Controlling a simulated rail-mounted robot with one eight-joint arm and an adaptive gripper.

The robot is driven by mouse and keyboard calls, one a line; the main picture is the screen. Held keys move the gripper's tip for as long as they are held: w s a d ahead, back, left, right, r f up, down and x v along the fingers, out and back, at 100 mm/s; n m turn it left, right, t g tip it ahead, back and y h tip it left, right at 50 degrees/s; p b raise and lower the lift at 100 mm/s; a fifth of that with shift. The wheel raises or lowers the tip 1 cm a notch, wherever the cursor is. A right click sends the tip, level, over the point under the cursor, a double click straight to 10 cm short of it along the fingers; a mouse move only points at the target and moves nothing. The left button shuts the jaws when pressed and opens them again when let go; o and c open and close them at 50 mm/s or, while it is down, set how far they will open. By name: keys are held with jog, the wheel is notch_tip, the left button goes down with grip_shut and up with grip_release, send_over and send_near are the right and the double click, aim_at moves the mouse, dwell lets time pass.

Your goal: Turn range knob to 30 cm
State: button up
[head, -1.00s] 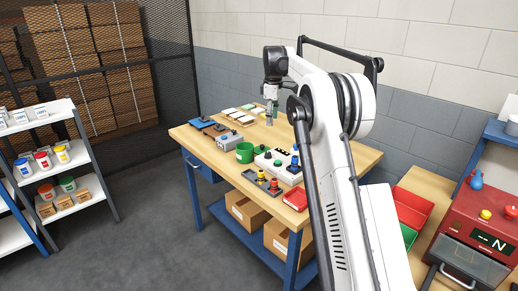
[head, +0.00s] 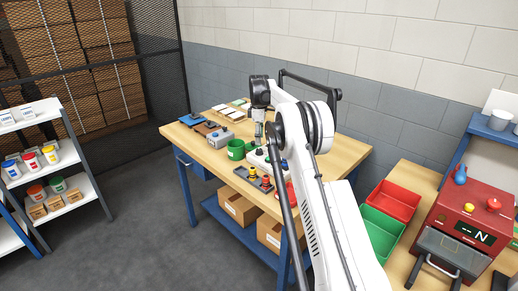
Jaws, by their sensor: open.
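My gripper (head: 258,138) points down over the middle of the workbench, behind the green mug as seen here and above the white panel. It is small and partly dark in this view. The white panel (head: 252,160) carries dark knobs and a blue one, and my arm hides much of it. A grey box (head: 220,139) with small fittings on top stands to the left. I cannot make out which knob is the range knob, or any scale marks. No contact between my gripper and a knob is visible.
The green mug (head: 236,149) stands just left of the panel. A dark tray (head: 254,179) with yellow and red parts lies in front. Pale cards (head: 229,112) lie at the back. Red (head: 393,200) and green (head: 381,232) bins and a red machine (head: 470,219) stand to the right.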

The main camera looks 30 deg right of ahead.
aim_at(259, 150)
jog(key=shift+f, duration=3.05)
grip_shut()
